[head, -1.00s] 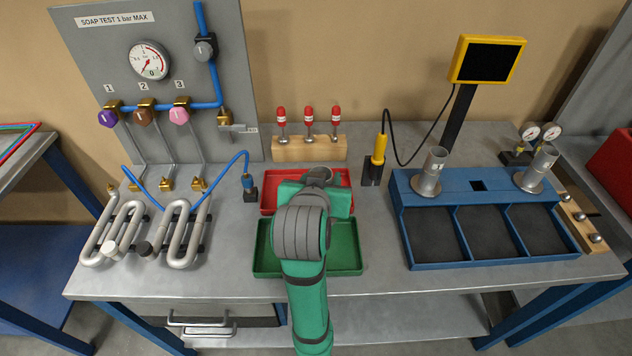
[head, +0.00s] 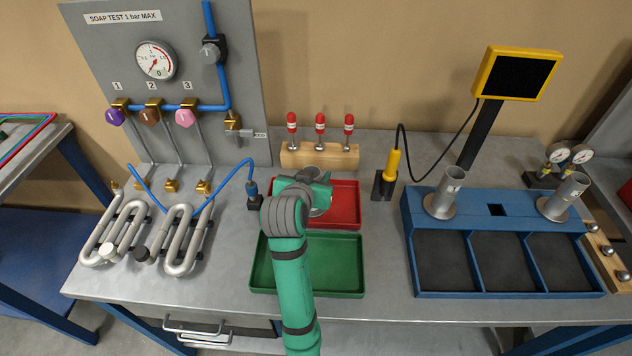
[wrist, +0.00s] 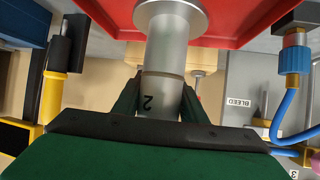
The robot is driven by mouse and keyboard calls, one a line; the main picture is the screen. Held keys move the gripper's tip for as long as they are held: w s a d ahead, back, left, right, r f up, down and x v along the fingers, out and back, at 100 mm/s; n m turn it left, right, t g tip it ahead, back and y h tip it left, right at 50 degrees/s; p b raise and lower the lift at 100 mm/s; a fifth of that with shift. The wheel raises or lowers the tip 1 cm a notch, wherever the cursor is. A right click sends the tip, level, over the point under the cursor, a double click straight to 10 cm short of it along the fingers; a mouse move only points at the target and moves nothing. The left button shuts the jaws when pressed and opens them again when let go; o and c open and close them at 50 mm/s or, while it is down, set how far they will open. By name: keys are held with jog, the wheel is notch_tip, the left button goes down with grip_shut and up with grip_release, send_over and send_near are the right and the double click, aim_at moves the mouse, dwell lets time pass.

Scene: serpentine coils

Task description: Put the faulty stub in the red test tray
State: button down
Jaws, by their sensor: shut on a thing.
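My gripper (head: 312,190) is over the red tray (head: 345,204), just behind the green tray. In the wrist view my gripper (wrist: 160,100) is shut on a grey metal stub (wrist: 165,60) marked 2. The stub's wide flange points away from the gripper and overlaps the red tray (wrist: 230,20). I cannot tell if the flange touches the tray floor. In the head view my gripper and arm partly cover the stub. Two other flanged stubs, a left one (head: 445,195) and a right one (head: 563,198), stand on the blue rack.
The green tray (head: 308,263) in front is empty. A wooden block (head: 318,156) with red-topped tools stands behind the red tray. A yellow probe (head: 392,163) on a stand is to the right, a blue hose connector (head: 253,192) to the left. Serpentine coils (head: 170,240) lie further left.

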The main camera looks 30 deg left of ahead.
jog(key=f, duration=0.3)
jog(key=shift+w+a+f, duration=0.15)
jog(key=shift+w+a, duration=0.25)
jog(key=shift+s+d+f, duration=0.1)
jog(key=shift+f, duration=0.3)
jog(key=shift+f, duration=0.1)
jog(key=c, duration=1.1)
grip_release()
jog(key=shift+f, duration=0.1)
